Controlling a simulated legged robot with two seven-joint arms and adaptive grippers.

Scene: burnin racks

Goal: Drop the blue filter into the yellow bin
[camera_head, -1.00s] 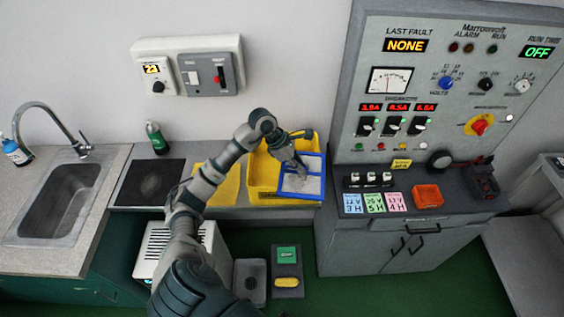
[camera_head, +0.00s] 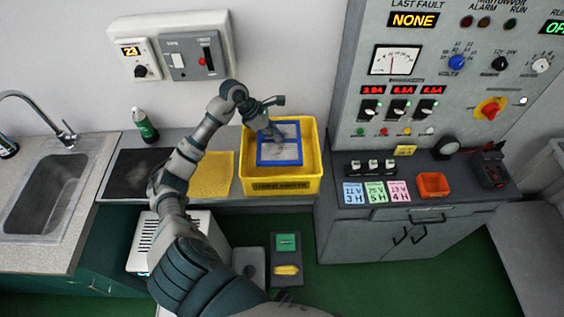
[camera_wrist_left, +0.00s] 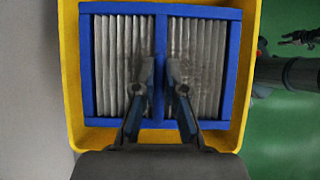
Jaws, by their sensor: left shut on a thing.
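The blue filter (camera_head: 280,162) is a square blue frame with grey pleats and a middle bar. In the head view it is over the yellow bin (camera_head: 281,184), within its rim outline. In the left wrist view the filter (camera_wrist_left: 160,9) fills most of the bin's opening, with the bin's yellow rim (camera_wrist_left: 70,80) around it. My left gripper (camera_head: 277,137) is shut on the filter's middle bar; its fingers (camera_wrist_left: 160,75) show on either side of the bar. I cannot tell how high the filter is above the bin floor. My right gripper is not in the head view.
A yellow cloth (camera_head: 212,176) and a dark mat (camera_head: 143,175) lie left of the bin. A green bottle (camera_head: 145,126) stands behind the mat. The control cabinet (camera_head: 400,120) rises close on the right. The sink (camera_head: 48,208) is at far left.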

